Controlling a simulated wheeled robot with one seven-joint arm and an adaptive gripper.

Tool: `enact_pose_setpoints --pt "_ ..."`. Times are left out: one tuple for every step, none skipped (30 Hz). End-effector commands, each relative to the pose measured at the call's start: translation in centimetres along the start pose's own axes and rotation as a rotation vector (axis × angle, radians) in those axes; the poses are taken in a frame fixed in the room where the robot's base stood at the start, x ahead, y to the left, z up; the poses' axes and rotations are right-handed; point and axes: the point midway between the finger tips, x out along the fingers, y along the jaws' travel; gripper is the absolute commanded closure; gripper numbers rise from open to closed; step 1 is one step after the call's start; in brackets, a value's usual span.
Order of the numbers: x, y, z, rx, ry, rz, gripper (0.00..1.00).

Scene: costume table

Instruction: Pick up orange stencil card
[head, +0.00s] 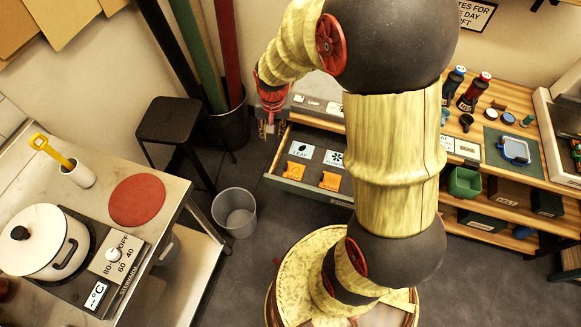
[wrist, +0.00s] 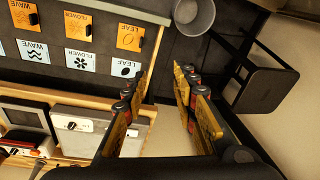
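Orange stencil cards lie in an open drawer (head: 310,193). In the wrist view one reads LEAF (wrist: 130,37), one FLOWER (wrist: 77,27), and a third orange card (wrist: 22,14) is at the upper left edge. Two orange cards show in the head view, a left one (head: 297,172) and a right one (head: 330,181); the rest of the drawer is hidden behind my arm. My gripper (wrist: 160,72) is open and empty, its fingers apart. In the head view my gripper (head: 268,128) is above the drawer's left end, to the left of the cards.
White cards reading LEAF (wrist: 125,67), FLOWER (wrist: 80,60) and WAVE (wrist: 33,50) lie beside the orange ones. A grey bin (head: 234,212) and a black stool (head: 168,122) stand left of the drawer. A counter with a white pot (head: 40,238) is at left.

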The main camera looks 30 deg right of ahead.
Motion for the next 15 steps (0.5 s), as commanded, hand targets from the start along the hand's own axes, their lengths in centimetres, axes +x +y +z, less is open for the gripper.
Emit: enact_pose_setpoints --pt "2.7 0.8 -0.4 0.045 -0.033 0.017 0.72" --pt "4.1 1.1 -0.6 0.071 -0.045 0.025 0.72" --pt "6.0 1.6 -0.8 0.104 -0.059 0.033 0.72" --pt "7.4 2.0 -0.9 0.129 -0.071 0.04 0.72" --pt "8.7 2.4 -0.9 0.151 -0.081 0.046 0.72" --pt "10.4 2.9 -0.9 0.18 -0.093 0.054 0.72" --pt "11.5 3.3 -0.8 0.199 -0.102 0.059 0.72" --pt "12.6 3.6 -0.7 0.217 -0.109 0.064 0.72" --pt "13.9 4.0 -0.5 0.238 -0.119 0.071 0.72" --pt "14.7 4.3 -0.5 0.253 -0.122 0.074 0.72" --pt "15.4 4.6 -0.3 0.265 -0.128 0.077 0.72" --pt "16.2 4.8 -0.1 0.278 -0.134 0.081 0.72" --pt "16.7 5.0 -0.1 0.286 -0.137 0.084 0.72" --pt "17.0 5.1 0.0 0.293 -0.138 0.085 0.72" --pt "17.5 5.2 0.1 0.3 -0.14 0.087 0.72"
